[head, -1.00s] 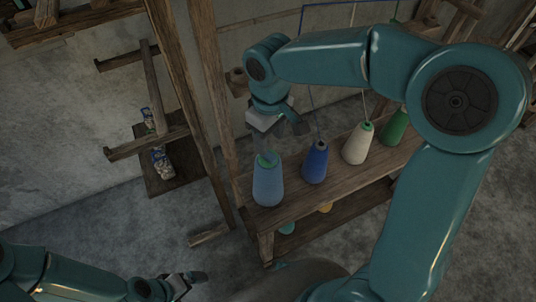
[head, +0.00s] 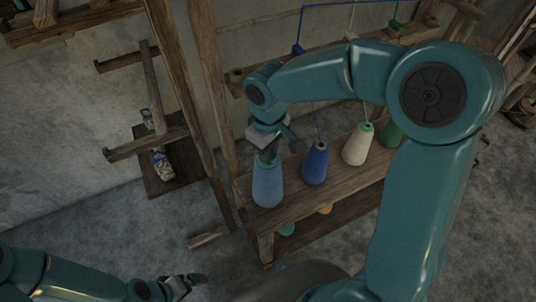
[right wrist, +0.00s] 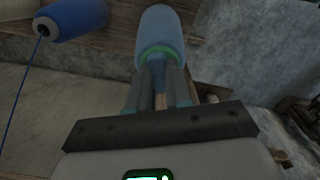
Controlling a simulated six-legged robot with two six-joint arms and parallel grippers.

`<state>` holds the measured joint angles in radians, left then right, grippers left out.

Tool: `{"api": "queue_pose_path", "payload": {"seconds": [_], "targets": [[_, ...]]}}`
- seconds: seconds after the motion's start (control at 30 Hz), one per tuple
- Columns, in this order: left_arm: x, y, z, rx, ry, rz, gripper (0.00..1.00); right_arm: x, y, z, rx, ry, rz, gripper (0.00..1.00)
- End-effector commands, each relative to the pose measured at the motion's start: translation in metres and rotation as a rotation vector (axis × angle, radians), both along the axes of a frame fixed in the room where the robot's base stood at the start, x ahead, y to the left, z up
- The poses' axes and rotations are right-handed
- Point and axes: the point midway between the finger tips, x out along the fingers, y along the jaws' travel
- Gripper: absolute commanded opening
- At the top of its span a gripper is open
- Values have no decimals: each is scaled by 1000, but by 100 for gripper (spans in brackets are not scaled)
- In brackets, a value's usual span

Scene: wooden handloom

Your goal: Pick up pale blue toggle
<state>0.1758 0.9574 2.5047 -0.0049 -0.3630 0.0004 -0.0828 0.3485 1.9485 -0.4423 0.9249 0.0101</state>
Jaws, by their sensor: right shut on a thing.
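My right gripper (head: 269,156) points down at the top of the pale blue thread cone (head: 268,187). In the right wrist view its fingers (right wrist: 160,80) are closed on a small blue piece (right wrist: 157,72), which looks like the pale blue toggle. The piece is at the green-rimmed end of the cone (right wrist: 160,30), and I cannot tell whether it still touches the cone. The fingers partly hide it. The cone stands upright at the left end of the wooden shelf (head: 335,184). My left gripper (head: 190,281) is low in the head view, away from the shelf; its opening is unclear.
A dark blue cone (head: 315,164) stands close beside the pale blue one; it also shows in the right wrist view (right wrist: 80,17). A cream cone (head: 356,146) and a green cone (head: 391,133) follow along the shelf. A wooden post (head: 190,110) rises to the left.

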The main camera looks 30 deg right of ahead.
Motion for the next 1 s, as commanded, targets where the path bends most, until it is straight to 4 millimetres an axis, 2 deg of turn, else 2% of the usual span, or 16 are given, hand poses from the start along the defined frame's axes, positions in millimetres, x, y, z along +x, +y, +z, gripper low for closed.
{"api": "queue_pose_path", "payload": {"seconds": [0.3,0.47,0.67,1.0], "targets": [[0,0,-1,0,0,0,100,0,1,-1,1,0,1,0],[0,0,1,0,0,0,100,1,0,9,1,-2,1,0],[0,0,7,0,0,0,100,2,0,45,1,-7,1,0],[0,0,19,0,0,0,100,1,1,130,2,-6,0,0]]}}
